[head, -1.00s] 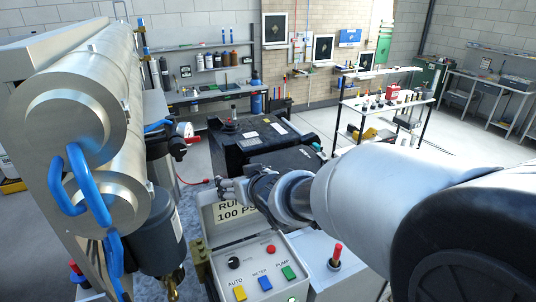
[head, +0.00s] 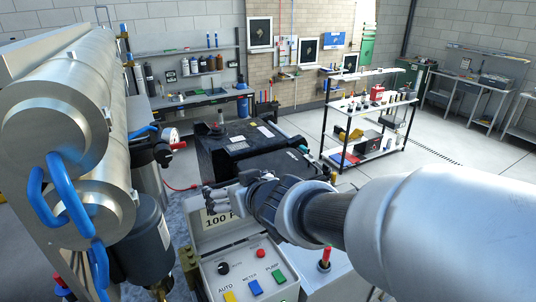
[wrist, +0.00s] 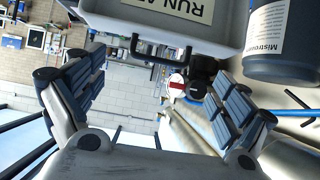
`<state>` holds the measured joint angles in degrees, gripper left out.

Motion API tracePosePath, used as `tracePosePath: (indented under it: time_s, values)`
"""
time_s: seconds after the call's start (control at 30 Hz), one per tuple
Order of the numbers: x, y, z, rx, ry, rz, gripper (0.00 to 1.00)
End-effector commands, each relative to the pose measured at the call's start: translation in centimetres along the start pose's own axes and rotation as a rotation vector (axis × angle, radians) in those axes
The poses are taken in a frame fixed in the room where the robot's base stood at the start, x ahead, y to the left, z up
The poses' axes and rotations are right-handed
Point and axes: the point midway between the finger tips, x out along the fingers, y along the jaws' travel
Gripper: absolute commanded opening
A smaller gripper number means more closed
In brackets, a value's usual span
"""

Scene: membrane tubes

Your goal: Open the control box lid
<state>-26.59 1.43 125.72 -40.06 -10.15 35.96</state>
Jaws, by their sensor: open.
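The control box (head: 250,275) is at the bottom centre of the head view, with its button panel exposed. Its grey lid (head: 222,240) stands raised behind the panel, with a label reading "100 P" partly hidden by my gripper. My gripper (head: 217,200) is at the lid's upper edge in the head view. In the wrist view the lid (wrist: 220,32) is at the top with an upside-down "RUN" label and a black handle (wrist: 160,52) at its edge. My open gripper (wrist: 150,85) has its fingers spread on either side of the handle, with nothing held; contact cannot be told.
Large metal membrane tubes (head: 60,130) with blue hoses and a dark filter housing (head: 140,240) stand close on the left. A red-topped switch (head: 325,258) is right of the box. Open floor and a shelf cart (head: 370,115) are farther right.

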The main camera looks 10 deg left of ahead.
Motion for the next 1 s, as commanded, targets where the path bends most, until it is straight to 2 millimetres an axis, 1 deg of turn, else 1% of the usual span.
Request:
tracePosePath:
  time_s: [0.03,0.2,0.4,0.6,0.93,1.0]
  values:
    - [-1.3,0.0,-0.1,-0.002,0.004,0.002,0.94]
    - [-3.6,0.0,0.0,-0.003,0.003,0.001,0.94]
    - [-5.0,0.0,0.0,-0.002,0.001,0.0,0.94]
    - [-5.7,0.0,0.0,-0.001,0.0,0.0,0.94]
    - [-5.8,0.0,0.1,0.0,0.0,0.001,0.94]
    - [-5.8,0.3,0.3,0.002,0.001,0.01,0.94]
